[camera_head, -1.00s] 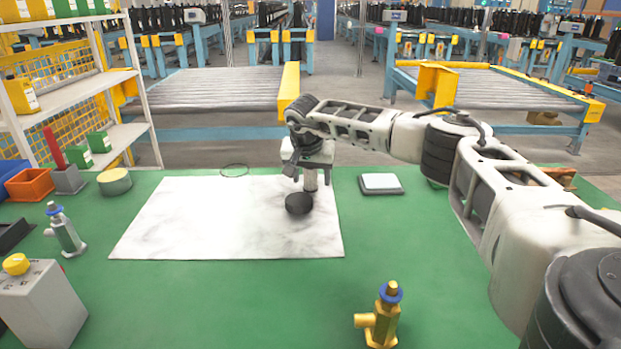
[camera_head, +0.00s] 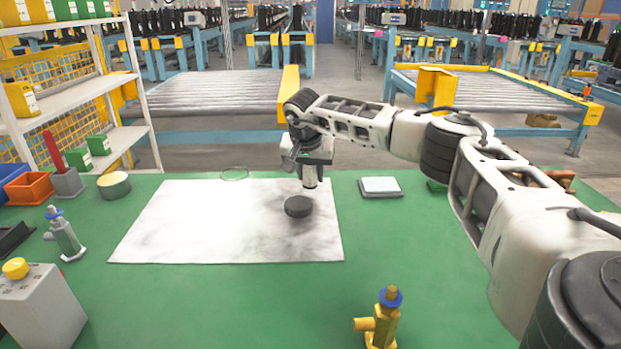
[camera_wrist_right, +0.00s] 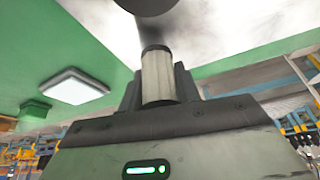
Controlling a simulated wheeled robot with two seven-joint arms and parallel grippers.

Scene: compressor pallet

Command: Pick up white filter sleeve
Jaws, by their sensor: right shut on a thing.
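The white filter sleeve (camera_head: 310,177) is a small pale cylinder with a dark rim, hanging upright below my right gripper (camera_head: 312,163). In the right wrist view the sleeve (camera_wrist_right: 157,78) stands between the dark fingers of my right gripper (camera_wrist_right: 158,92), which is shut on it. A black round disc (camera_head: 298,207) lies on the white sheet (camera_head: 200,225) just below and slightly left of the sleeve. The disc also shows at the top edge of the wrist view (camera_wrist_right: 150,5). My left gripper is not in view.
A grey-white flat pad (camera_head: 380,187) lies right of the sheet. A brass valve (camera_head: 380,322) stands at the front, a silver valve (camera_head: 64,235) at left. A grey box with a yellow button (camera_head: 42,310) is front left. The sheet's left part is clear.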

